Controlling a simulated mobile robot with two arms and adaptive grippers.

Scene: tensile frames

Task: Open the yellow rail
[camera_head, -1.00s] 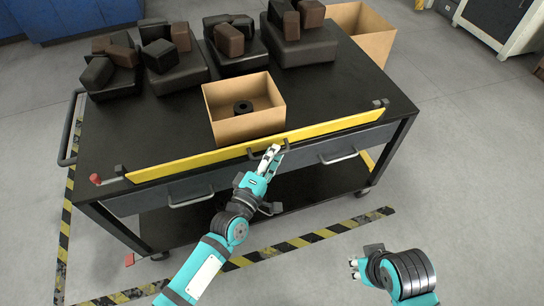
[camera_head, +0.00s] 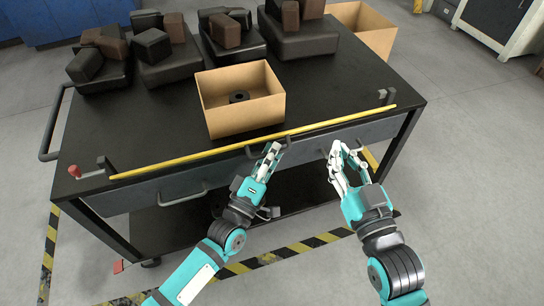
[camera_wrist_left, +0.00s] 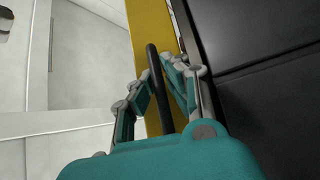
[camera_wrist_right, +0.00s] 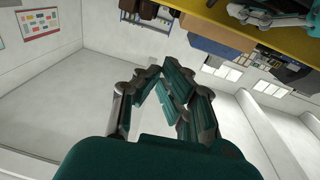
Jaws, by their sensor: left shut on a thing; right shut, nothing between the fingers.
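The yellow rail (camera_head: 200,156) runs along the front edge of the black worktable and shows as a thin strip in the head view. It also shows in the left wrist view (camera_wrist_left: 146,30). My left gripper (camera_head: 271,148) is shut on the rail's dark handle, whose bar (camera_wrist_left: 155,68) passes between the fingers in the left wrist view. My right gripper (camera_head: 346,150) is shut and empty in front of the table, to the right of the left one. A yellow surface (camera_wrist_right: 275,40) crosses the top of the right wrist view, apart from the right fingers.
An open cardboard box (camera_head: 247,120) with a black ring (camera_head: 239,97) stands behind the rail. Dark trays with brown and black blocks line the table's back. Another carton (camera_head: 368,32) is behind right. A drawer handle (camera_head: 182,198) sticks out at front left. A red knob (camera_head: 74,171) is at the rail's left.

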